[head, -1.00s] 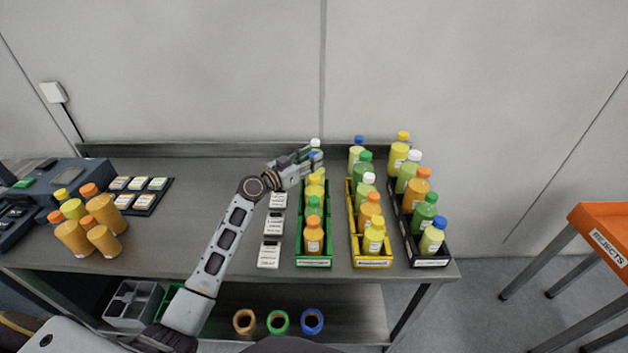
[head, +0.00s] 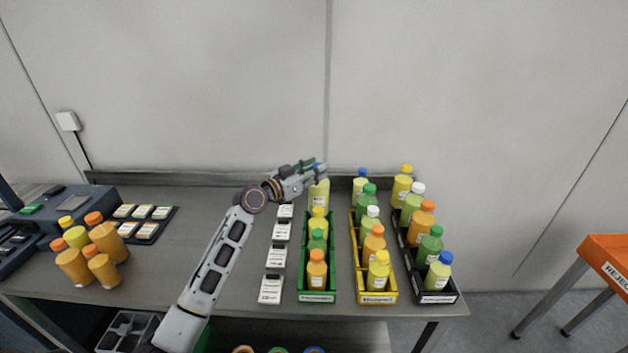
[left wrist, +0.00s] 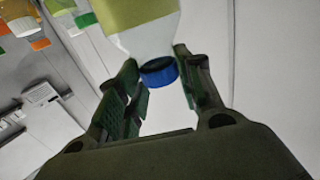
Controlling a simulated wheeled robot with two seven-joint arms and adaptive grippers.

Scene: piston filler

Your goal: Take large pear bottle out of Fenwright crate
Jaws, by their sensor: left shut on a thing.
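My left gripper (head: 318,169) is over the far end of the green crate (head: 302,270) in the head view. It is shut on a pale yellow-green bottle with a blue cap, which hangs below it (head: 319,192). In the left wrist view the bottle (left wrist: 140,25) shows its clear shoulder and blue cap between the fingers (left wrist: 162,90). The bottle's foot is hidden behind a yellow-capped bottle (head: 318,222) in the head view, so I cannot tell if it is clear of the crate. Crate labels are too small to read. My right gripper is not in view.
A yellow crate (head: 377,297) and a black crate (head: 438,297), both full of bottles, stand to the right. White cards (head: 271,289) lie left of the green crate. Orange bottles (head: 105,238) stand far left. An orange reject table (head: 606,262) is far right.

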